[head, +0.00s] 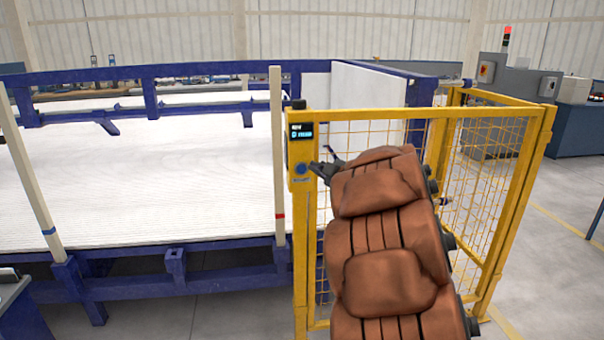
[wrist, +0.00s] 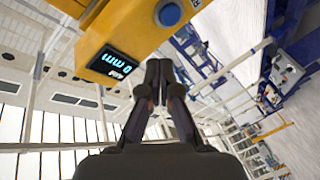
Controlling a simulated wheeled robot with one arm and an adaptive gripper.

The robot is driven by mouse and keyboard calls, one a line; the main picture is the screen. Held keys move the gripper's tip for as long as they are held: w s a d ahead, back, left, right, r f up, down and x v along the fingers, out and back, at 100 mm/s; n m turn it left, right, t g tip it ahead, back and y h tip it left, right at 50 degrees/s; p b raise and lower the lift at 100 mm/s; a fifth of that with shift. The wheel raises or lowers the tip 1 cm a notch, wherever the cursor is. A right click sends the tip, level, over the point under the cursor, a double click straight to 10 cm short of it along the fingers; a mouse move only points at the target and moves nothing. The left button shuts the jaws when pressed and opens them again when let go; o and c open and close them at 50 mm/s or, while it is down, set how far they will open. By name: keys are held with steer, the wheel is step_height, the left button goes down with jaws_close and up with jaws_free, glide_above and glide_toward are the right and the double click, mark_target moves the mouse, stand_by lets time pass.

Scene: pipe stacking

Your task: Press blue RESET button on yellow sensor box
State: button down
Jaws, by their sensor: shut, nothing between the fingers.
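The yellow sensor box (head: 300,150) is fixed on the post at the left end of the yellow fence in the head view, with a small lit display (head: 301,132). The round blue button (head: 301,169) sits below the display. In the wrist view the box (wrist: 135,30) fills the top left, with the blue button (wrist: 169,13) near the top edge and the display (wrist: 112,66) lower left. My gripper (head: 318,168) is just right of the button in the head view. In the wrist view my gripper (wrist: 159,68) is shut and empty, its tips apart from the button in the picture.
A yellow mesh fence (head: 490,180) stands right of the box, behind my brown-covered arm. A blue-framed rack (head: 150,85) holding white pipes (head: 140,170) lies to the left. A pale upright post (head: 277,150) stands close left of the box.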

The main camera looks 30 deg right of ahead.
mark_target(302, 169)
steer(key=a+f+n+y, duration=0.1)
steer(key=y, duration=0.1)
steer(key=s+a+f+n+y, duration=0.1)
steer(key=y, duration=0.1)
steer(key=s+a+f+n+y, duration=0.1)
steer(key=f+y, duration=0.1)
steer(key=shift+s+a+f+n+g+y, duration=0.1)
steer(key=shift+s+a+n+g+y, duration=0.05)
steer(key=shift+s+n+g+y, duration=0.2)
steer(key=shift+w, duration=0.2)
steer(key=shift+w+d+p, duration=0.45)
steer(key=shift+w+d, duration=0.15)
steer(key=shift+w, duration=0.75)
steer(key=shift+w+d+p, duration=0.5)
steer(key=shift+w+d, duration=0.05)
steer(key=shift+w, duration=0.75)
steer(key=shift+w+d+p, duration=0.45)
steer(key=shift+w+d, duration=0.15)
steer(key=shift+w, duration=0.75)
steer(key=shift+w+d+p, duration=0.1)
steer(key=shift+w+p, duration=0.2)
steer(key=shift+w, duration=0.1)
